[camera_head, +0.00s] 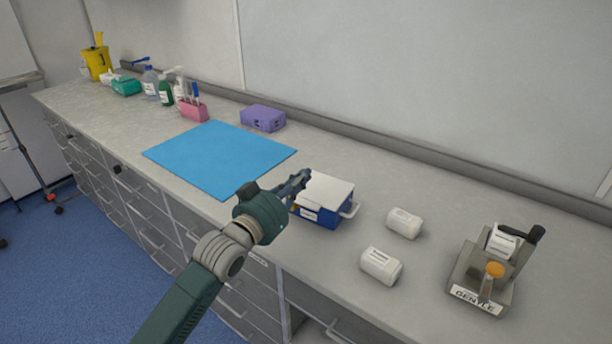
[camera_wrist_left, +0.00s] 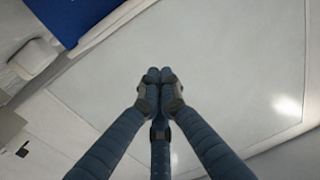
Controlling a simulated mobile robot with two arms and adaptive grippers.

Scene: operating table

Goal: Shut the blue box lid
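The blue box (camera_head: 318,218) stands near the front edge of the counter, right of the blue mat. Its white lid (camera_head: 328,189) lies over the top and looks about level; I cannot tell if a small gap is left. A pale handle (camera_head: 350,209) shows at its right side. My left gripper (camera_head: 304,177) is at the lid's back left corner, and I cannot tell if it touches. In the left wrist view its fingertips (camera_wrist_left: 160,76) are together with nothing seen between them, over a broad pale panel (camera_wrist_left: 215,65). My right gripper is not in view.
White rolls (camera_head: 404,222) (camera_head: 381,265) and a grey dispenser (camera_head: 480,270) stand right of the box. The blue mat (camera_head: 220,157) lies left, with a purple box (camera_head: 263,118) behind it. Bottles and a yellow bin (camera_head: 97,63) stand far left.

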